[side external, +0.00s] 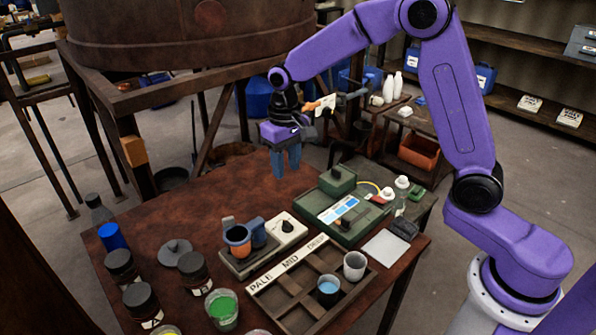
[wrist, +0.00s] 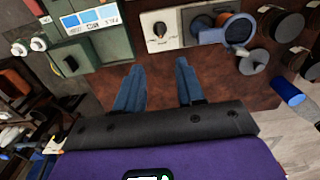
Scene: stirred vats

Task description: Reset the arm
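My purple arm reaches over the table from the right. My gripper (side external: 286,172) hangs fingers down above the back part of the brown table (side external: 185,208), clear of everything on it. In the wrist view my gripper (wrist: 161,64) shows two blue fingers spread apart with nothing between them, so it is open and empty.
Below stand a stirrer with an orange-lined cup (side external: 237,238), a green device (side external: 345,212), a wooden tray (side external: 275,293) marked PALE, MID, DEEP with two cups, several dark jars (side external: 141,300) and a glass of green liquid (side external: 222,308). A large vat (side external: 190,35) stands behind.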

